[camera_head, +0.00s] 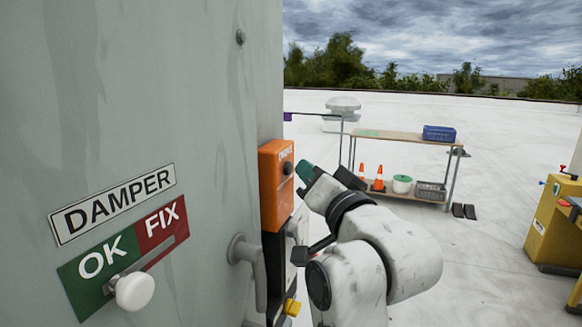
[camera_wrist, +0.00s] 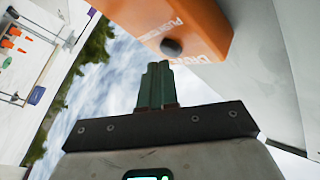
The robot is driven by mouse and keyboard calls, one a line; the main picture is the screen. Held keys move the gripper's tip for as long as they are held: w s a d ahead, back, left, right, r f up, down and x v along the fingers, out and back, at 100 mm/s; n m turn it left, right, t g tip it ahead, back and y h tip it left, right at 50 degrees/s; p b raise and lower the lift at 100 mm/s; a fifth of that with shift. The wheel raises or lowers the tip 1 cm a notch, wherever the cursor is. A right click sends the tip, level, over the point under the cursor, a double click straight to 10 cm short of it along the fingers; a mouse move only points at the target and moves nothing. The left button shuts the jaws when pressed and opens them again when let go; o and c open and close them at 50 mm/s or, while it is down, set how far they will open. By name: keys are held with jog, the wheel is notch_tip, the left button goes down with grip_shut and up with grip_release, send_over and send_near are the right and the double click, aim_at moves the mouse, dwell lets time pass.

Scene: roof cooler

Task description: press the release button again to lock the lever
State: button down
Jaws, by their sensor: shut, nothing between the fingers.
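The release button is a dark round knob (camera_head: 287,168) on the face of an orange box (camera_head: 274,205) fixed to the grey cabinet; the button also shows in the wrist view (camera_wrist: 171,47). My gripper (camera_head: 304,171) has its teal fingers shut and empty, tips close to the button's right in the head view. In the wrist view the fingertips (camera_wrist: 157,68) are just below the button; I cannot tell whether they touch it. A lever with a white knob (camera_head: 135,290) sits below the DAMPER sign (camera_head: 114,204), its knob at the green OK side.
A grey handle (camera_head: 245,255) sticks out of the cabinet left of the box. A yellow part (camera_head: 291,307) is below it. A workbench (camera_head: 400,137) with a blue crate (camera_head: 439,133) and orange cones stands behind. Yellow equipment (camera_head: 552,225) is at right. Open roof lies between.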

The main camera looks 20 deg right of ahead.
jog(key=shift+s+d, duration=0.1)
jog(key=shift+d, duration=0.05)
jog(key=s+d+p, duration=0.1)
jog(key=s+d, duration=0.2)
jog(key=d, duration=0.2)
jog(key=shift+s, duration=0.25)
dwell(0.3)
jog(key=shift+a, duration=0.1)
dwell(2.0)
